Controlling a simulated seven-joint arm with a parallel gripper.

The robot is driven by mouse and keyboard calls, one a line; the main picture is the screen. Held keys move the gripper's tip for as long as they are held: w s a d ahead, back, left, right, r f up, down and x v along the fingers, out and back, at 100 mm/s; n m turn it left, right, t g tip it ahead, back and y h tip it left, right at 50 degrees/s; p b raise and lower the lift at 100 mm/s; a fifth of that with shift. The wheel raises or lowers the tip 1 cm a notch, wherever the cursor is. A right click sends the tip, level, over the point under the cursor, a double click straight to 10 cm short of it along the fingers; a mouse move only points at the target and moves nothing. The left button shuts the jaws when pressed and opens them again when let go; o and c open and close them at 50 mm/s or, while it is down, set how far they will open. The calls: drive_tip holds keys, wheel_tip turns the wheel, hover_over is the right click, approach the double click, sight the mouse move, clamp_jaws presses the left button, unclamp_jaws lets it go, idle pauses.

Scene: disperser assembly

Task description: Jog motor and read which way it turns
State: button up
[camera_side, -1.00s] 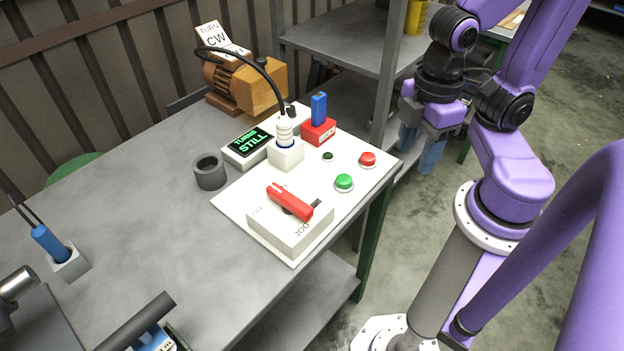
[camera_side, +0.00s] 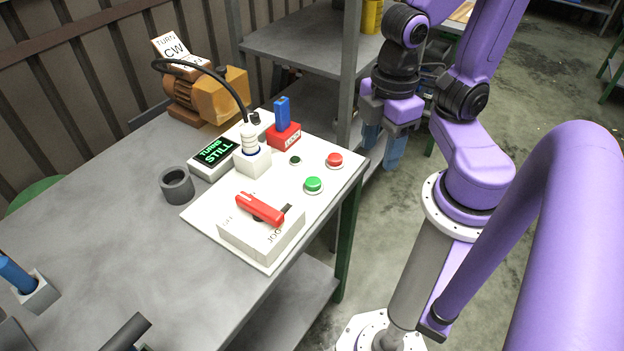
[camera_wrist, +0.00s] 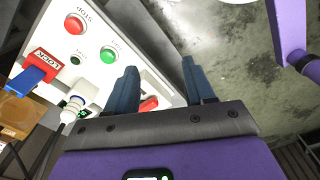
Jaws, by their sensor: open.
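The orange-brown motor (camera_side: 205,95) stands at the back of the bench with a card (camera_side: 170,47) reading TURN CW. The display (camera_side: 213,152) reads TURNS STILL in green. A red lever (camera_side: 260,209) lies across a white box marked JOG; I cannot tell which end points to a setting. It shows partly behind a finger in the wrist view (camera_wrist: 149,104). The green button (camera_side: 314,185) and red button (camera_side: 335,160) sit on the white panel (camera_side: 205,213). My gripper (camera_side: 381,155) is open and empty, right of the panel beyond the bench edge; its fingers also show in the wrist view (camera_wrist: 158,68).
A blue tab (camera_side: 282,113) stands in the red LOCK block (camera_side: 283,135). A white plug (camera_side: 249,140) with a black cable sits in a white socket block. A grey ring (camera_side: 177,186) stands left of the panel. A shelf (camera_side: 300,42) is behind. The bench's left middle is clear.

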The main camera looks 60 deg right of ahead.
clamp_jaws()
idle(1.9)
